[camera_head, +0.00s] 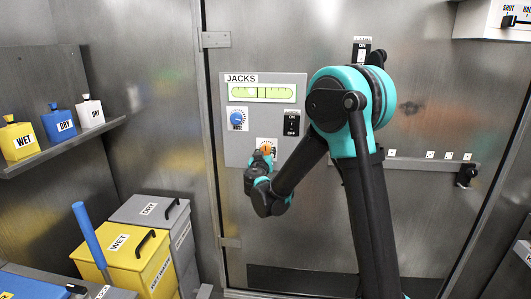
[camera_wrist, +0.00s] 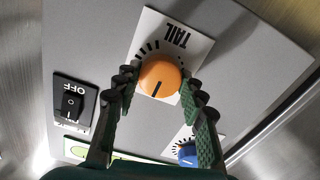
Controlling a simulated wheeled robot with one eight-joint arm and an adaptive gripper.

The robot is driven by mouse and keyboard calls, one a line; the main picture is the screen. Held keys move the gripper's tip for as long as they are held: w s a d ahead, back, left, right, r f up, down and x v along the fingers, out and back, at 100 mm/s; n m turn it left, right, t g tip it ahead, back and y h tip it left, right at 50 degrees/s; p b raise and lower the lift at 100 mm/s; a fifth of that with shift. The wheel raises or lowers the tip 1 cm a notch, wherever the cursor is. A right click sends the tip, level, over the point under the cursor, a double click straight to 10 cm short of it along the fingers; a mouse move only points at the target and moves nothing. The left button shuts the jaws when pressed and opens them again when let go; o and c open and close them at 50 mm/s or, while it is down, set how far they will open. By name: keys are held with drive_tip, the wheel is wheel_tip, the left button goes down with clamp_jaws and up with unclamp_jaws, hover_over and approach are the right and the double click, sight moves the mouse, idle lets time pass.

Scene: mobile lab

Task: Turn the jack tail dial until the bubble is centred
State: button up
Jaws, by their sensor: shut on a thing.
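The orange tail dial (camera_wrist: 160,75) sits on a white plate marked TAIL. A dark line on its face points down in the wrist view. My gripper (camera_wrist: 157,92) has one finger on each side of the dial and is shut on it. In the head view my gripper (camera_head: 259,164) is at the lower part of the JACKS panel (camera_head: 240,150), and the dial (camera_head: 266,149) is partly covered. The green bubble level (camera_head: 262,92) is at the top of the panel. Its bubble's exact place is too small to tell; only a green edge shows in the wrist view.
A blue dial (camera_head: 237,118) and a black switch (camera_head: 291,123) are on the same panel, close to my gripper. Yellow and grey bins (camera_head: 130,250) stand at lower left. A shelf with several bottles is on the left wall.

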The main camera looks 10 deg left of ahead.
drive_tip(key=shift+n, duration=0.5)
drive_tip(key=shift+c, duration=0.2)
drive_tip(key=n, duration=0.6)
drive_tip(key=shift+n, duration=0.3)
drive_tip(key=n, duration=0.3)
drive_tip(key=shift+n, duration=2.1)
drive_tip(key=o, duration=1.2)
drive_tip(key=shift+c, duration=0.2)
